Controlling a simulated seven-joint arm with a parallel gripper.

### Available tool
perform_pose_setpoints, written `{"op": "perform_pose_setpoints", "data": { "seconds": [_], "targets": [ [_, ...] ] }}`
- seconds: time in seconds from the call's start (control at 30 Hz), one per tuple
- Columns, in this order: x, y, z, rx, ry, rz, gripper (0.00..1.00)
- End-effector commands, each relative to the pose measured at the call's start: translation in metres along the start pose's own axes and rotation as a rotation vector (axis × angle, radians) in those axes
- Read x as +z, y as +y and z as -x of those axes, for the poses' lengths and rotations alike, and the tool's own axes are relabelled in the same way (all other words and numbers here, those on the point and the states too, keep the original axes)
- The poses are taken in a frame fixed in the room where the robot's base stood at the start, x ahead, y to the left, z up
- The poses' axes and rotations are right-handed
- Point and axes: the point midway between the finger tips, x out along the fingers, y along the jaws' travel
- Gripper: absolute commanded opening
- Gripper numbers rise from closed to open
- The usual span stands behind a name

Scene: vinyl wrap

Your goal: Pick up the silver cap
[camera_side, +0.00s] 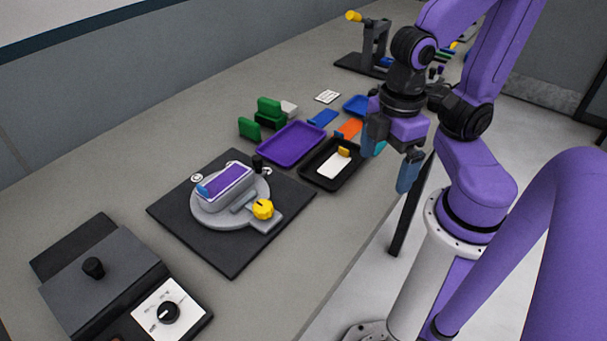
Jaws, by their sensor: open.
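No silver cap can be made out with certainty. Small pale silvery round pieces sit at the turntable's edge on the black mat: one silvery piece at the left (196,178) and a partly hidden one at the back (232,163). I cannot tell whether either is the cap. My gripper (392,158) is open, with its blue-tipped fingers apart and nothing seen between them. It hangs near the table's right edge, right of the black tray and well away from the silvery pieces.
The grey turntable (215,217) holds a purple-topped block (228,179) and a yellow knob (263,209). A purple tray (291,144) and a black tray (323,179) lie behind it. Green blocks (268,108) stand farther back. A dark device with a dial (168,312) is front left.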

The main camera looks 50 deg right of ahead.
Motion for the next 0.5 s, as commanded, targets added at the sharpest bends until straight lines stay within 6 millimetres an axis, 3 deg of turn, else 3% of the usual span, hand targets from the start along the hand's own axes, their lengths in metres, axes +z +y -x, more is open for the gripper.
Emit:
{"op": "perform_pose_setpoints", "data": {
  "seconds": [0.37,0.5],
  "targets": [
    [-0.002,0.002,0.000,0.004,0.004,-0.004,0.98],
    [-0.021,0.024,-0.002,0.064,0.066,-0.034,0.98]
  ]
}}
